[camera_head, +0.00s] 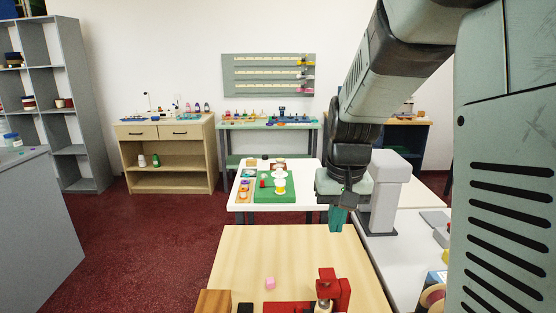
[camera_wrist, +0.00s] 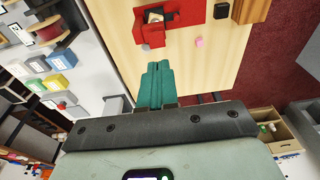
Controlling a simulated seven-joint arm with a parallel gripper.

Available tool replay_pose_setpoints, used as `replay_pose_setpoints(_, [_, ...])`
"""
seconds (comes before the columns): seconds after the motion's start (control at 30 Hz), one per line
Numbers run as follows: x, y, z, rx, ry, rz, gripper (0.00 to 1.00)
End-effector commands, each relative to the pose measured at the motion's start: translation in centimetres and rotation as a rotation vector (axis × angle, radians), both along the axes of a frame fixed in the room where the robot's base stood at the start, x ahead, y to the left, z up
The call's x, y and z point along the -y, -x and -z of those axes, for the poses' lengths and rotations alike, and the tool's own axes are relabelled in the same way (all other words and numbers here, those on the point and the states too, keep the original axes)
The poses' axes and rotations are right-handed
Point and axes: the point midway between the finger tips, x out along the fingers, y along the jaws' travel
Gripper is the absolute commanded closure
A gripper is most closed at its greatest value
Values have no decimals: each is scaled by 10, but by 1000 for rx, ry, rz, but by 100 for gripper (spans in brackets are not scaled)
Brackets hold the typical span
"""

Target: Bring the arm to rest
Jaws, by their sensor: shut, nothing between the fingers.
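My gripper (camera_head: 338,218) hangs from my arm at the right of the head view, pointing down, above the far right part of the wooden table (camera_head: 260,248). Its teal fingers are shut together with nothing between them. In the wrist view my gripper (camera_wrist: 158,66) shows at the centre, its fingers side by side over the table's edge. It touches no object that I can see. The cube also shows in the wrist view (camera_wrist: 199,41).
A red holder (camera_head: 330,285) and a wooden block (camera_head: 213,302) stand at the table's near side. A grey and white device (camera_head: 388,195) stands close right of my gripper. A white table (camera_head: 310,182) with a green board (camera_head: 262,192) lies beyond. The wooden table's middle is clear.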

Motion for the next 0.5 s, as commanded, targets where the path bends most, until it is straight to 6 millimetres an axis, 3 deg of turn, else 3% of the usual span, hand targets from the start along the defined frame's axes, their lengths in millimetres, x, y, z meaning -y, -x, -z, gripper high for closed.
replay_pose_setpoints(0.03, [-2, 16, -21, 36, -3, -3, 100])
replay_pose_setpoints(0.2, [-6, 73, -69, 132, -4, -11, 100])
replay_pose_setpoints(0.33, [-9, 120, -92, 206, -2, -18, 100])
replay_pose_setpoints(0.5, [-10, 174, -105, 293, 8, -24, 100])
